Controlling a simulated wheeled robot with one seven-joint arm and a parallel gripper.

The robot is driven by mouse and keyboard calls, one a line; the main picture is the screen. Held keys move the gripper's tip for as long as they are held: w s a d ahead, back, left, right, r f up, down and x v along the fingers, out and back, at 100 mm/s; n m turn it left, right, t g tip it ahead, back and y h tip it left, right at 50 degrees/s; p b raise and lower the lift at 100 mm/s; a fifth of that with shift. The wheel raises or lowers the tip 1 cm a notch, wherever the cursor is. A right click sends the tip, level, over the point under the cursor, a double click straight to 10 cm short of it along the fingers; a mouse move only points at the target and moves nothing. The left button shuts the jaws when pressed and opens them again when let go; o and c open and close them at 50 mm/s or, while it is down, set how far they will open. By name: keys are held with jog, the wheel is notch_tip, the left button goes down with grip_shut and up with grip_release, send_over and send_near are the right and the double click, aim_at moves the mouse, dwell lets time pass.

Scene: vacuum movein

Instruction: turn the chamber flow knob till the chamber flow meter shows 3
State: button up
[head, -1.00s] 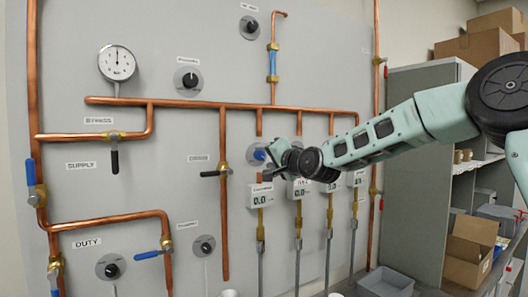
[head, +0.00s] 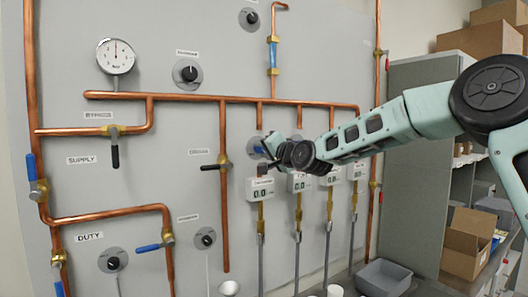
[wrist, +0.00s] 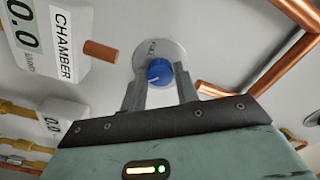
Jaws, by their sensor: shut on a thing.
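The blue chamber flow knob (wrist: 157,72) sits on a round pale plate on the wall panel, with a white line on its face. My gripper (wrist: 160,82) is shut on the knob, one finger on each side. In the head view the knob (head: 258,150) is a small blue patch, partly hidden by my gripper (head: 266,153). The chamber flow meter (wrist: 24,38) is a white box labelled CHAMBER and its display reads 0.0. In the head view the meter (head: 260,189) hangs just below my gripper.
More white meters (head: 300,182) stand in a row to the right, behind and below my arm. Copper pipes (head: 225,100) cross the panel around the knob. A black-handled valve (head: 211,167) is to the left. A grey bin (head: 384,277) and an open carton (head: 468,240) are at lower right.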

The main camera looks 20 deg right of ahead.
jog(key=shift+f, duration=0.1)
jog(key=n+b, duration=0.3)
jog(key=b, duration=0.2)
jog(key=shift+f+n, duration=0.2)
jog(key=shift+n, duration=0.2)
jog(key=n+b, duration=0.4)
jog(key=shift+n, duration=0.3)
jog(key=n+b, duration=0.2)
jog(key=n, duration=0.2)
jog(key=shift+r, duration=0.15)
jog(key=shift+d+r+n+b, duration=0.1)
jog(key=shift+n+b, duration=0.25)
jog(key=shift+n, duration=2.15)
jog(key=o, duration=1)
